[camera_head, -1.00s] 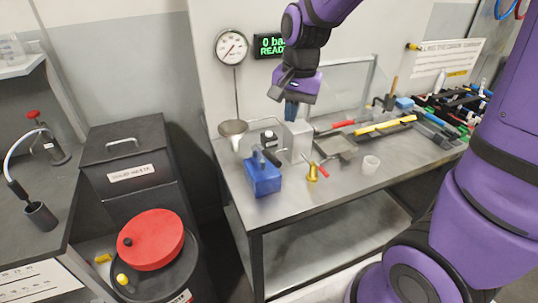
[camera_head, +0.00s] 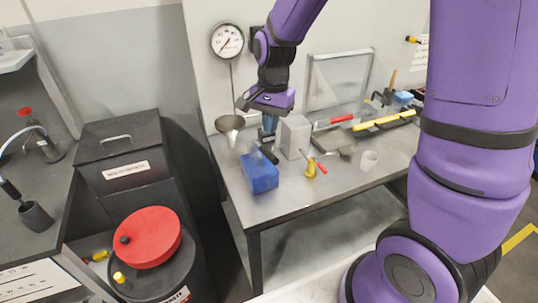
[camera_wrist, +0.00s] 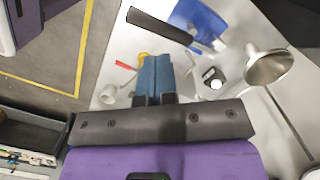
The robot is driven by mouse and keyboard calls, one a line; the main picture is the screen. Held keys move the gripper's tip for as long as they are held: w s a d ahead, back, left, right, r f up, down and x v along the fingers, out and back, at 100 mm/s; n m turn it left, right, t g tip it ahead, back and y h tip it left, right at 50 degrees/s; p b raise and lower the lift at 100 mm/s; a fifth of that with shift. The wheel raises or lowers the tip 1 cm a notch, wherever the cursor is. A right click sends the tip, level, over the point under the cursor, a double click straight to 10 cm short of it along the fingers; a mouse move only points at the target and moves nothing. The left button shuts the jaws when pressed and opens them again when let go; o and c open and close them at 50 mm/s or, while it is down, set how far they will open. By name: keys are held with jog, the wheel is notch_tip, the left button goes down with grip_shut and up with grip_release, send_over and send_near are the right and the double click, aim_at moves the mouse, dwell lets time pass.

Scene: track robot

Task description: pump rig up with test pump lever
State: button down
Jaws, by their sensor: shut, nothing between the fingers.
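The test pump (camera_head: 260,176) is a blue box near the left front of the metal bench, and it also shows at the top of the wrist view (camera_wrist: 207,22). Its lever has a black grip (camera_head: 268,153), seen as a dark bar (camera_wrist: 158,25) in the wrist view. My gripper (camera_head: 268,130) is above the bench, behind the pump. Its blue fingers (camera_wrist: 155,62) are together and empty, apart from the lever grip. A round pressure gauge (camera_head: 226,41) hangs on the wall. My arm hides the digital display beside it.
A red-lidded drum (camera_head: 150,237) is at lower left.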

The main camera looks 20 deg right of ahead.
aim_at(270, 152)
jog(key=shift+s+a+f, duration=0.15)
jog(key=shift+f, duration=1.5)
jog(key=shift+s+a+f, duration=0.1)
jog(key=shift+f, duration=2.85)
jog(key=shift+w, duration=0.1)
jog(key=shift+w+d+r, duration=0.25)
jog(key=shift+w+d, duration=0.2)
jog(key=shift+d, duration=0.15)
jog(key=shift+w+d+r, duration=0.25)
jog(key=shift+w+d, duration=0.2)
jog(key=shift+d, duration=0.1)
notch_tip(270, 152, up, 11)
jog(key=shift+w+d, duration=0.35)
jog(key=shift+d, duration=0.05)
